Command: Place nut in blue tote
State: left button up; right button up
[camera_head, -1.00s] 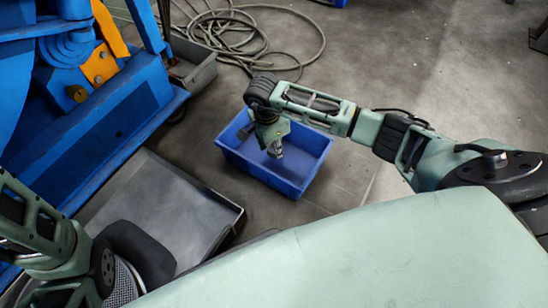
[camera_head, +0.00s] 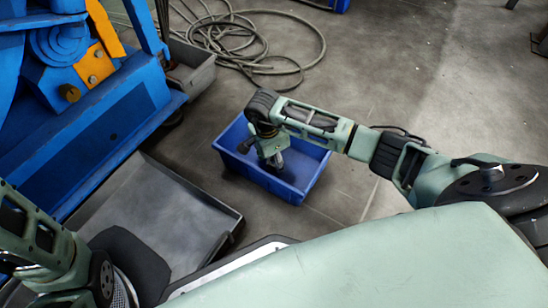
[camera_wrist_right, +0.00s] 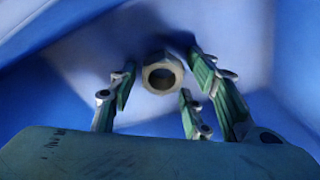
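The blue tote (camera_head: 313,172) stands on the floor near the middle of the head view. My right gripper (camera_head: 275,161) points down inside it, and its fingers are hard to make out there. In the right wrist view, my right gripper (camera_wrist_right: 163,85) has its fingers spread apart. The metal nut (camera_wrist_right: 177,72) shows beyond the fingers, in the gap between them, against the tote's blue inside. No finger visibly clamps it; I cannot tell whether it rests on the tote's bottom. The nut cannot be made out in the head view. My left gripper is out of view.
A grey metal tray (camera_head: 165,215) lies left of the tote. A blue machine (camera_head: 100,130) with orange parts stands at the upper left. A coiled hose (camera_head: 235,40) lies on the floor behind the tote. Floor to the tote's right is clear.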

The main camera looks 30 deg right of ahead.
aim_at(270, 163)
jog(key=shift+r, duration=0.1)
jog(key=r+p, duration=0.3)
jog(key=r, duration=0.1)
jog(key=a+r+p, duration=0.1)
jog(key=r+p, duration=0.2)
jog(key=r, duration=0.1)
jog(key=r+p, duration=0.3)
jog(key=r, duration=0.1)
jog(key=shift+a, duration=0.2)
dwell(0.3)
